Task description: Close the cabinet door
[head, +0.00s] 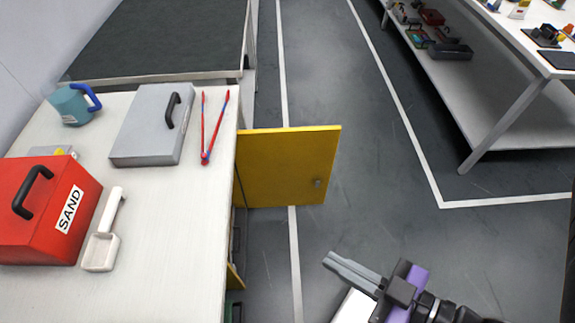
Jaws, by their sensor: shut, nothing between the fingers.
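The yellow cabinet door (285,168) stands swung open, sticking out to the right from the side of the white-topped bench over the floor. A small handle (317,183) is near its free right edge. A second, mostly hidden yellow panel (235,277) shows low at the bench side, nearer to me. The cabinet's inside is largely hidden below the bench top. My gripper (327,259) is at the lower middle right, shut and empty, fingers pointing left. In the picture it is below the door and apart from it.
A shelved table (500,110) stands at upper right. The floor between is clear.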

